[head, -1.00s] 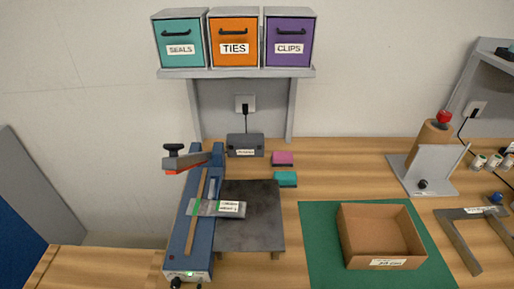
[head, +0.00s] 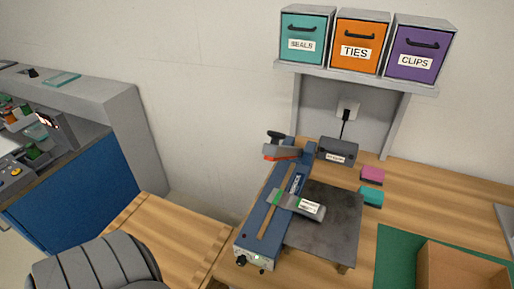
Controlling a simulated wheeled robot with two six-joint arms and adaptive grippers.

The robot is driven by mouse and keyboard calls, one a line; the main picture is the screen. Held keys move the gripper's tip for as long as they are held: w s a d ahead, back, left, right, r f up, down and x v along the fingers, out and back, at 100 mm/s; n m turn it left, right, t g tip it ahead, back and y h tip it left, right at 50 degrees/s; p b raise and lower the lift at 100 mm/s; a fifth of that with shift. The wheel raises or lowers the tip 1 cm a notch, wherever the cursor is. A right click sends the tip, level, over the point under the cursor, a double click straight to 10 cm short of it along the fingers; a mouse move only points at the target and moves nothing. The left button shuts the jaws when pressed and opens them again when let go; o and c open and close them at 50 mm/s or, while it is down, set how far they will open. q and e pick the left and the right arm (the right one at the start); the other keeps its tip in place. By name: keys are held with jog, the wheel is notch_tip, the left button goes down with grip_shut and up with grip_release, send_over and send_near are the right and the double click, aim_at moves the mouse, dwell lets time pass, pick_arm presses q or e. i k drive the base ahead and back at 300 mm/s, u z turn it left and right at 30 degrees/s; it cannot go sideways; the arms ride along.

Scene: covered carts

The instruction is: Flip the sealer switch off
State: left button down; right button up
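The blue sealer (head: 272,215) stands on the wooden bench. Its lever arm with a black handle (head: 277,136) is raised at the far end. A grey packet (head: 301,204) with a white label and a green stripe lies across it. On the sealer's near end panel are a black knob (head: 241,260) and a small lit green light (head: 258,258). The switch itself is too small to make out for certain. A dark plate (head: 335,223) is beside the sealer on the right. Neither of my grippers is in view.
A grey power box (head: 337,149) sits behind the sealer, below a wall socket (head: 347,108). Pink (head: 372,175) and teal (head: 371,196) blocks lie to the right. A cardboard box (head: 460,265) stands on a green mat (head: 392,255). The wooden surface left of the sealer is clear.

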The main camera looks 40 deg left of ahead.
aim_at(262, 271)
jog(key=k, duration=0.4)
jog(key=u, duration=0.95)
jog(key=i, duration=0.4)
jog(key=u, duration=0.5)
jog(key=k, duration=0.7)
jog(key=z, duration=0.3)
jog(key=i, duration=0.5)
